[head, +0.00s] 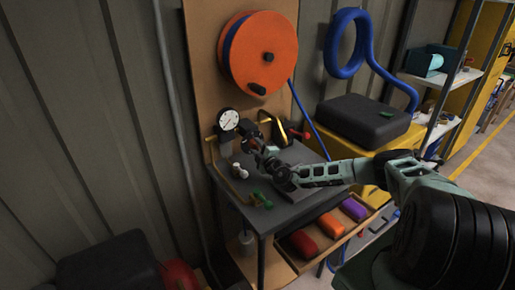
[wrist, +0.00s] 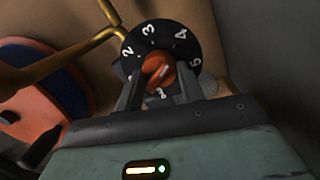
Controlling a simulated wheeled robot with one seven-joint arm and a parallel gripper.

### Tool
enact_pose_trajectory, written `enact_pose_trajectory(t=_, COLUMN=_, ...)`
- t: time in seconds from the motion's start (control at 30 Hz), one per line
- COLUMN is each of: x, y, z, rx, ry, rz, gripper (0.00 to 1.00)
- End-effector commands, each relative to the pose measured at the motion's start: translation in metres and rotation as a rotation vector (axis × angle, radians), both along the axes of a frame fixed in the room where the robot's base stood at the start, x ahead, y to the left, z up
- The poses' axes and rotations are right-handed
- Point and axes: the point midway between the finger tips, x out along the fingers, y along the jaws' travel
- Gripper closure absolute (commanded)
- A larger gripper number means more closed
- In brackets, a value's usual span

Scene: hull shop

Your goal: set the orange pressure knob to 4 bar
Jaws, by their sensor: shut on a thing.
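The orange pressure knob (wrist: 158,70) sits at the middle of a black dial (wrist: 165,38) with white numbers in the wrist view. The 2, 3 and 4 read clearly; the lower part is partly hidden. A pale line on the knob slants up and right, roughly toward the 4; its exact setting is hard to tell. My gripper (wrist: 158,88) is shut on the knob, one finger on each side. In the head view my gripper (head: 262,150) reaches the regulator below the round white gauge (head: 228,119), and the knob cannot be made out there. The gauge needle is too small to read.
Brass pipes (wrist: 60,68) run beside the dial. An orange hose reel (head: 260,50) hangs above the bench (head: 300,158). Green-handled valve parts (head: 262,200) stand at the bench's left edge.

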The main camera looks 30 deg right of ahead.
Motion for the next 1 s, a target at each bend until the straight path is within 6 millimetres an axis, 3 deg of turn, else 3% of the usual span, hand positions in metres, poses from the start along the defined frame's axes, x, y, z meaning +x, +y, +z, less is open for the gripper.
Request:
enact_pose_trajectory(t=0.4, x=0.000, y=0.001, z=-0.001, rx=0.006, ry=0.002, rz=0.002, gripper=0.84)
enact_pose_trajectory(t=0.43, x=0.000, y=0.001, z=-0.001, rx=0.006, ry=0.002, rz=0.002, gripper=0.53)
enact_pose_trajectory(t=0.5, x=0.000, y=0.001, z=-0.001, rx=0.006, ry=0.001, rz=0.002, gripper=0.40)
enact_pose_trajectory(t=0.83, x=-0.003, y=0.000, z=0.000, rx=0.006, ry=0.001, rz=0.001, gripper=0.40)
enact_pose_trajectory(t=1.0, x=-0.023, y=0.001, z=-0.002, rx=0.006, ry=0.001, rz=0.002, gripper=0.40)
